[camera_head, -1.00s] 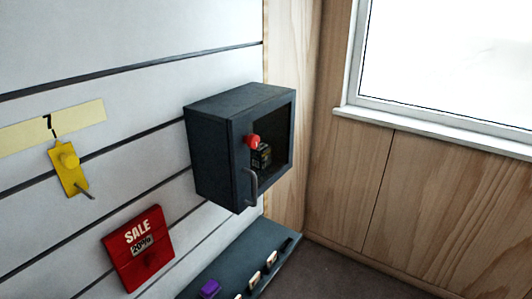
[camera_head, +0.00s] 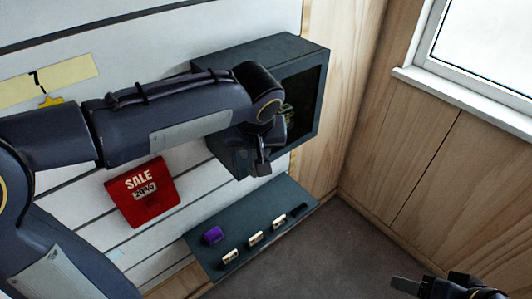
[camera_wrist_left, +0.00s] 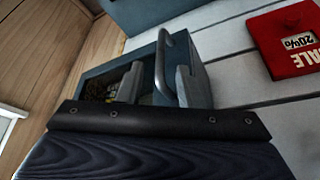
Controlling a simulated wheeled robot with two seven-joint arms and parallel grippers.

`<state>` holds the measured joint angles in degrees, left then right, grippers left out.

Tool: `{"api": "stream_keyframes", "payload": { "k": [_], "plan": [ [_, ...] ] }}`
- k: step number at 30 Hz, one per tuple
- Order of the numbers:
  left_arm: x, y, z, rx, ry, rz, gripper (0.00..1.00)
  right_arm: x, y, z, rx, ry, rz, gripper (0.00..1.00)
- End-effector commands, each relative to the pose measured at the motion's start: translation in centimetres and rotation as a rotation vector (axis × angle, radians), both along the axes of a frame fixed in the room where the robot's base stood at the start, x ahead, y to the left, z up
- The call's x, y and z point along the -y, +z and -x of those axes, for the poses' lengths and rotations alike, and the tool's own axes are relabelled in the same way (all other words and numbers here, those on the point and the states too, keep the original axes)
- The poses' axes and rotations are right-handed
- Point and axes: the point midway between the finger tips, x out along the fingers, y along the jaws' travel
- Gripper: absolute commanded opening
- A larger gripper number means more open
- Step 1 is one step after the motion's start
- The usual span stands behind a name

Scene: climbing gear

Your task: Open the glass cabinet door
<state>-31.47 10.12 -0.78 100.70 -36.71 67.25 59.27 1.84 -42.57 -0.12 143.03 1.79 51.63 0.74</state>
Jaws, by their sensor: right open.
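In the head view, my left gripper (camera_head: 262,163) is at the cabinet's lower front. The door looks closed. My right gripper (camera_head: 400,285) is at the lower right, open, away from the cabinet.
A dark shelf (camera_head: 205,250) below the cabinet holds a purple item (camera_head: 213,235) and several small pale items. A red sale sign (camera_head: 143,190) hangs on the wall at left. A wooden wall (camera_head: 400,140) and window stand at right; the floor between is clear.

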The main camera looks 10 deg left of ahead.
Motion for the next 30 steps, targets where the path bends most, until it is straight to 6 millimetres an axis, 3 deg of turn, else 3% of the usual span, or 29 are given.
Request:
{"api": "stream_keyframes", "payload": {
  "k": [12, 24, 30],
  "plan": [
    [-0.8, -5.8, -2.2, -0.004, 0.000, -0.001, 0.33, 0.0, 0.4, 0.0, 0.000, 0.000, 0.000, 0.53],
    [-0.9, -6.8, -2.6, -0.003, 0.000, 0.002, 0.33, 0.0, 0.5, 0.0, 0.000, 0.000, 0.000, 0.53],
    [-0.9, -6.7, -2.6, -0.003, 0.000, 0.002, 0.08, 0.0, 0.5, 0.0, 0.000, 0.000, 0.000, 0.53]
  ]
}}
